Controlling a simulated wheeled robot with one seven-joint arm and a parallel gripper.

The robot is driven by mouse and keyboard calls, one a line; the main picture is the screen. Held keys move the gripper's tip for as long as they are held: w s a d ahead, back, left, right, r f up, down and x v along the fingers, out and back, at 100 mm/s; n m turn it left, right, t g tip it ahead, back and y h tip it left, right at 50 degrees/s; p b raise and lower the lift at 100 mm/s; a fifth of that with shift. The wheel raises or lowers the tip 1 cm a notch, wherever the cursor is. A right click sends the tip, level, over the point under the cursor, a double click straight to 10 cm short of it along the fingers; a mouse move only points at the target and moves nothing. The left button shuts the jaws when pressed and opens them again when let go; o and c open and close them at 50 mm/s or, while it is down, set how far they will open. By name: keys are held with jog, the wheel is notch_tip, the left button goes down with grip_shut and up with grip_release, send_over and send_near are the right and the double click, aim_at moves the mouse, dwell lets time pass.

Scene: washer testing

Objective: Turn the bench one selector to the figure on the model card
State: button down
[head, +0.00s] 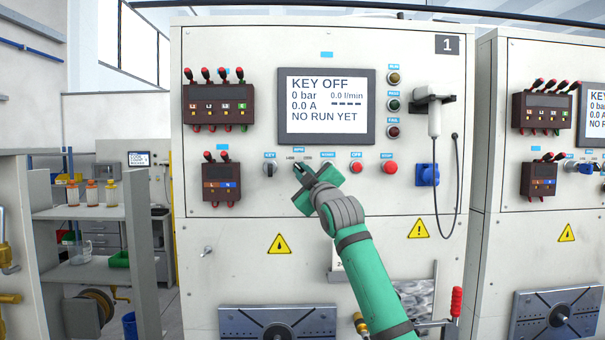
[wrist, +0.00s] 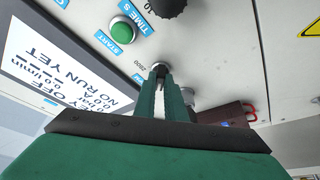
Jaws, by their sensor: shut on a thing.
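Bench one is the white cabinet (head: 440,250) marked 1. Its selector sits under the blue RPM label (head: 299,150), with small figures either side. My gripper (head: 304,173) is shut on the selector, reaching up from the lower right and covering most of it. In the wrist view the selector (wrist: 160,67) shows at the tips of my gripper (wrist: 162,76), beside the printed figure 2800. Which figure it points at I cannot tell. A white card (head: 337,267) low on the panel is mostly hidden behind my arm; its figure cannot be read.
The key switch (head: 269,169) is left of the selector. The green start button (wrist: 122,29), the off button (head: 356,167) and red stop button (head: 389,167) are near. The screen (head: 325,105) reads KEY OFF, NO RUN YET. A handset (head: 434,118) hangs at right with its cord.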

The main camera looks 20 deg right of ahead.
jog(key=shift+d+r, duration=0.1)
jog(key=shift+r, duration=0.05)
jog(key=c, duration=1.8)
grip_release()
jog(key=shift+s, duration=0.1)
jog(key=v, duration=1)
jog(key=shift+s, duration=0.35)
jog(key=shift+d+f, duration=0.1)
jog(key=shift+f, duration=0.1)
